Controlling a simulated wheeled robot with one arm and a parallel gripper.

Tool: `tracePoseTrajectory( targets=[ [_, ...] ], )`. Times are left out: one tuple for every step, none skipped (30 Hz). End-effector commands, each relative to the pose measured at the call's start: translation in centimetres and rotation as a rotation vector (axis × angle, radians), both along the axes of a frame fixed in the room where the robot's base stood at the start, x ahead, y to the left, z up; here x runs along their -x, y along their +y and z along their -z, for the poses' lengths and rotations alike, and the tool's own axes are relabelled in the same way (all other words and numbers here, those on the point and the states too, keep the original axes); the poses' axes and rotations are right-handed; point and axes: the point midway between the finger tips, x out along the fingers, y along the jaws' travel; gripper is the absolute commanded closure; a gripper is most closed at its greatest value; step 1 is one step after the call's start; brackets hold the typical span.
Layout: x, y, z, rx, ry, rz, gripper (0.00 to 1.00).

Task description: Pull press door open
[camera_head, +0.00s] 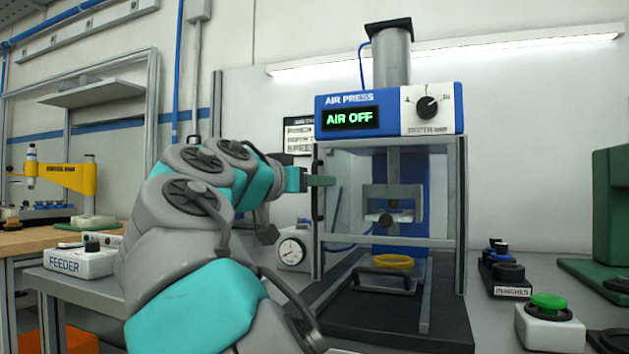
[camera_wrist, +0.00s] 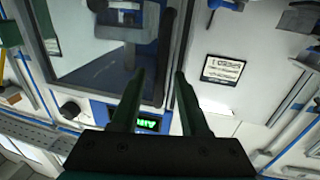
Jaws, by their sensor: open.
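The air press (camera_head: 388,115) stands on the bench, with a blue head and a display reading AIR OFF. Its clear front door (camera_head: 345,215) looks closed; I cannot tell whether a small gap exists. A yellow ring (camera_head: 393,262) sits inside on the press bed. My gripper (camera_head: 322,181) is at the upper left edge of the press front, its green fingers pointing right. Nothing is visibly held, and contact with the door is unclear.
A FEEDER box (camera_head: 80,262) is on the left bench. A gauge (camera_head: 291,252) stands left of the press. At right are the punches rack (camera_head: 507,270), a green button box (camera_head: 549,322) and a green machine (camera_head: 612,205). Bench space lies right of the press.

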Motion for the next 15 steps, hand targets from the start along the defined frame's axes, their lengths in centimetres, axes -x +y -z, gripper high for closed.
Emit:
tracePoseTrajectory(
  targets=[
    [-0.15, -0.08, 0.00, 0.000, 0.000, 0.000, 0.55],
    [-0.18, -0.10, -0.02, 0.000, 0.000, 0.000, 0.55],
    [-0.19, -0.11, -0.02, 0.001, -0.001, -0.001, 0.55],
    [-0.17, -0.10, -0.04, 0.001, -0.001, -0.001, 0.55],
    [-0.16, -0.10, -0.04, 0.001, -0.001, -0.001, 0.55],
    [-0.15, -0.08, -0.05, 0.001, -0.001, -0.001, 0.55],
    [-0.14, -0.08, -0.06, 0.001, -0.001, -0.001, 0.55],
    [-0.14, -0.08, -0.06, 0.001, -0.001, -0.001, 0.57],
    [-0.14, -0.07, -0.05, 0.001, -0.001, -0.001, 0.62],
    [-0.14, -0.08, -0.06, 0.001, -0.001, -0.001, 0.65],
    [-0.14, -0.08, -0.05, 0.001, -0.001, -0.001, 0.69],
    [-0.14, -0.07, -0.05, 0.001, -0.001, -0.001, 0.73],
    [-0.13, -0.07, -0.06, 0.001, -0.001, -0.001, 0.77],
    [-0.13, -0.07, -0.06, 0.001, -0.001, -0.001, 0.80],
    [-0.13, -0.07, -0.06, 0.001, -0.001, -0.001, 0.84]
  ],
)
